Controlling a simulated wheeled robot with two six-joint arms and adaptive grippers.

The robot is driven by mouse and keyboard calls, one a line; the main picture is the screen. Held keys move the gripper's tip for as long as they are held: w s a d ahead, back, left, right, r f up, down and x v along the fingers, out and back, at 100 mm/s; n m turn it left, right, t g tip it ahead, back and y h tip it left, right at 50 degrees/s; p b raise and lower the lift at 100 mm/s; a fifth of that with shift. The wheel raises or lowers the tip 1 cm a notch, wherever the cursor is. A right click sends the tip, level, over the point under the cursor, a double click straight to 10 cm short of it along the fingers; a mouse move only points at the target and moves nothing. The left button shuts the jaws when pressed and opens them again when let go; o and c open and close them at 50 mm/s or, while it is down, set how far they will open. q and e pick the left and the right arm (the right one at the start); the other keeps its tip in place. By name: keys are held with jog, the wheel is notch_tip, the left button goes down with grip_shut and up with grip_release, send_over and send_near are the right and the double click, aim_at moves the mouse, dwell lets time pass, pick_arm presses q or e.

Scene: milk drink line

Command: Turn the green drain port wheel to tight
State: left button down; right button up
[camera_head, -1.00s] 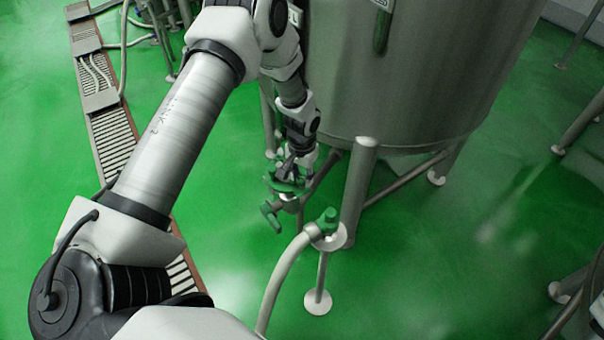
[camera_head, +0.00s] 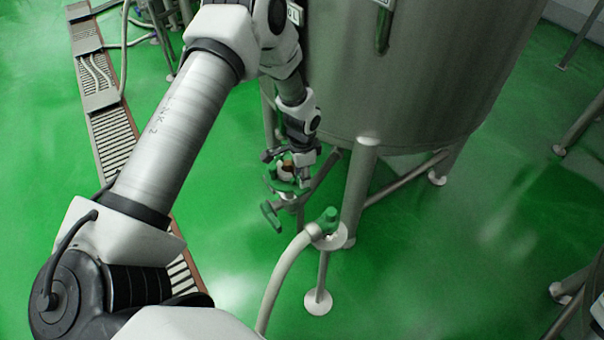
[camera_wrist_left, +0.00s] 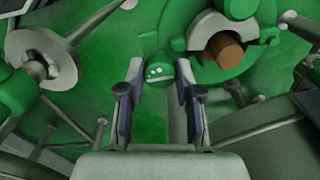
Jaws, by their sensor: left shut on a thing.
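The green drain port wheel (camera_head: 284,187) sits low beside the steel tank, partly covered by my left wrist. In the left wrist view the wheel (camera_wrist_left: 222,70) is at the upper right, with a pale ring and a brown hub in its middle. A green knob with white dots (camera_wrist_left: 158,72) on the wheel's rim is between my left fingertips. My left gripper (camera_wrist_left: 160,68) is shut on the wheel at this knob. In the head view the left gripper (camera_head: 284,164) reaches down over the wheel. The right gripper is out of view.
The steel tank (camera_head: 400,80) stands just behind and right of my left wrist. A tank leg (camera_head: 359,195) and a green-capped valve with a pale hose (camera_head: 285,272) are close by on the right. A floor grate (camera_head: 112,140) lies left.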

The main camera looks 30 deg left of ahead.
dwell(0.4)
pick_arm(q)
jog(key=c, duration=0.8)
grip_release()
notch_tip(320, 180, up, 12)
